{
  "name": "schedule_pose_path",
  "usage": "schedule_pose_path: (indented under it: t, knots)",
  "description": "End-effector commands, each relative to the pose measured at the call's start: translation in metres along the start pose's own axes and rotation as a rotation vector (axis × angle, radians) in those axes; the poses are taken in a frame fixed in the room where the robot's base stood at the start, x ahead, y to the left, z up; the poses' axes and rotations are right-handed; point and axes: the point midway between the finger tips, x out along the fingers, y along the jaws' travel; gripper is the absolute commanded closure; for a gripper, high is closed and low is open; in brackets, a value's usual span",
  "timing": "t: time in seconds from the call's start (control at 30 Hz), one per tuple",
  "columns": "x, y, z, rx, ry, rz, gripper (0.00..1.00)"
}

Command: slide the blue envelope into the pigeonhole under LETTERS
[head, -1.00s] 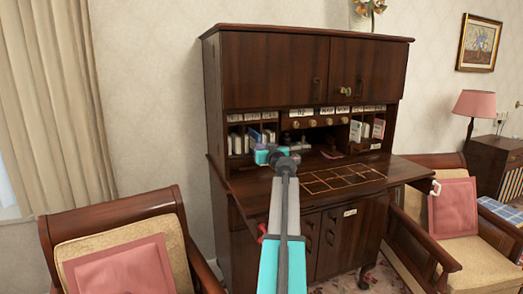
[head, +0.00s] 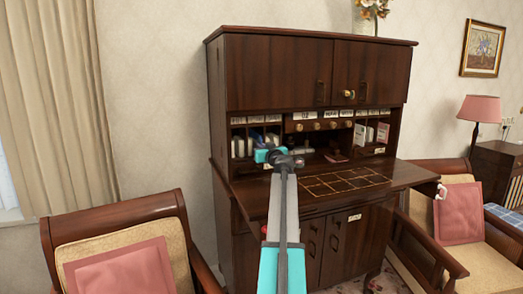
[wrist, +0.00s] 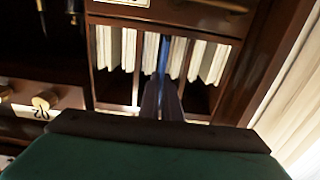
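The blue envelope (wrist: 163,55) shows as a thin blue strip edge-on in the wrist view, between my fingers and among white envelopes in the pigeonholes. My gripper (wrist: 162,98) appears shut on its near end, with the far end at or inside a pigeonhole opening. In the head view my gripper (head: 268,150) is in front of the left pigeonholes (head: 238,146) of the desk, and a bit of blue shows just above it. The small labels (head: 256,119) over these pigeonholes are too small to read, so I cannot tell which is LETTERS.
The dark wooden desk (head: 270,70) has its writing flap (head: 395,172) folded down below my gripper. Small brass-knobbed drawers (head: 316,126) stand right of the left pigeonholes. Armchairs with pink cushions (head: 120,275) stand on both sides.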

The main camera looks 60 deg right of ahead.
Motion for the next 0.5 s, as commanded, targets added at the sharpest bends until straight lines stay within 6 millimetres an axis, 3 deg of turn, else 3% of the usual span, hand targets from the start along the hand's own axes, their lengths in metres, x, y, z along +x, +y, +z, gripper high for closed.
schedule_pose_path:
  t: [0.5]
  knots:
    - [0.016,0.0,0.0,0.0,0.0,0.0,1.0]
